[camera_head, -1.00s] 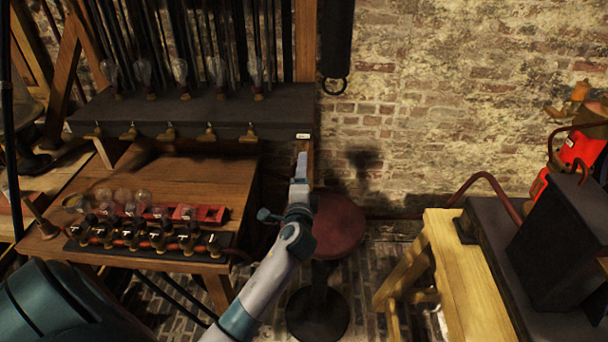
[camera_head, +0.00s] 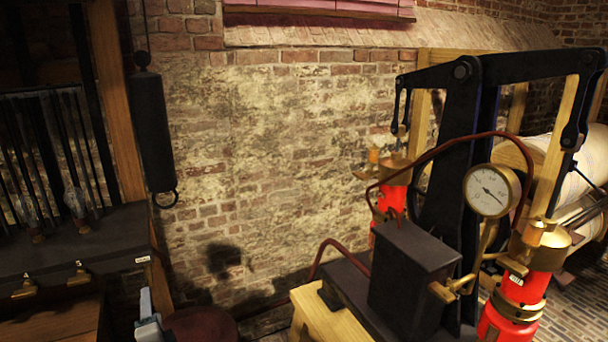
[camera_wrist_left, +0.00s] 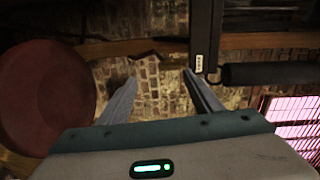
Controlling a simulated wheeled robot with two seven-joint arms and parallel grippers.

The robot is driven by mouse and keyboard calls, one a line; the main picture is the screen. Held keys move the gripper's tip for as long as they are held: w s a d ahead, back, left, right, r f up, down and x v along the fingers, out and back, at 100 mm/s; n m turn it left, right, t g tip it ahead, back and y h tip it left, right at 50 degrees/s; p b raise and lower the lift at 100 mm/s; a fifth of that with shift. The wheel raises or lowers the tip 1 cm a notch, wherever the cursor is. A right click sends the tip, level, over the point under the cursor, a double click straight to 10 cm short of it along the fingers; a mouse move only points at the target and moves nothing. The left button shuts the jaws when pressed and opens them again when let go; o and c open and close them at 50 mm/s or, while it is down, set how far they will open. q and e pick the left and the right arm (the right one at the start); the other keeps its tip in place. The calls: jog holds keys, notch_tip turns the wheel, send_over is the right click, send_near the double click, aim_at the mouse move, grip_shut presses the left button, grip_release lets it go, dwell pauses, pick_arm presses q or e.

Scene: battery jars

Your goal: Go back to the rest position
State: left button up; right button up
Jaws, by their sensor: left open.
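My left gripper (camera_head: 150,318) shows at the bottom left of the head view, in front of the dark shelf and beside the round red stool (camera_head: 202,326). In the left wrist view its two fingers (camera_wrist_left: 160,98) are apart, with nothing between them but the brick wall behind. The stool seat also shows at the left of the wrist view (camera_wrist_left: 45,95), apart from the fingers. My right gripper is in neither view.
A dark shelf (camera_head: 70,240) with glass bulbs stands at the left. A black cylinder (camera_head: 152,130) hangs by the brick wall. At the right is a pump machine with a pressure gauge (camera_head: 491,190), a black box (camera_head: 412,275) and red cylinders (camera_head: 520,290) by a wooden bench (camera_head: 325,318).

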pick_arm(q)
jog(key=s+d+f+n+g+h, duration=0.2)
jog(key=s+d+f+n+g, duration=0.15)
jog(key=s+f, duration=0.5)
jog(key=s+d+f+n+g+h, duration=0.3)
jog(key=s+d+f, duration=0.25)
jog(key=s, duration=0.65)
jog(key=s+d+f+n+g+h, duration=0.15)
jog(key=s+d, duration=0.35)
jog(key=s, duration=0.5)
jog(key=s+d+f+n+g+h, duration=0.1)
jog(key=s+d+f+g+h, duration=0.15)
jog(key=s+d, duration=0.55)
notch_tip(320, 180, down, 29)
jog(key=s+a+g+b, duration=0.2)
jog(key=b, duration=0.1)
jog(key=s+a+f+g+b, duration=0.1)
jog(key=s+a+f+b, duration=0.2)
jog(key=s+f, duration=1.5)
notch_tip(320, 180, down, 5)
jog(key=shift+s+a+r, duration=0.1)
jog(key=shift+s+a, duration=0.2)
jog(key=shift+s, duration=0.05)
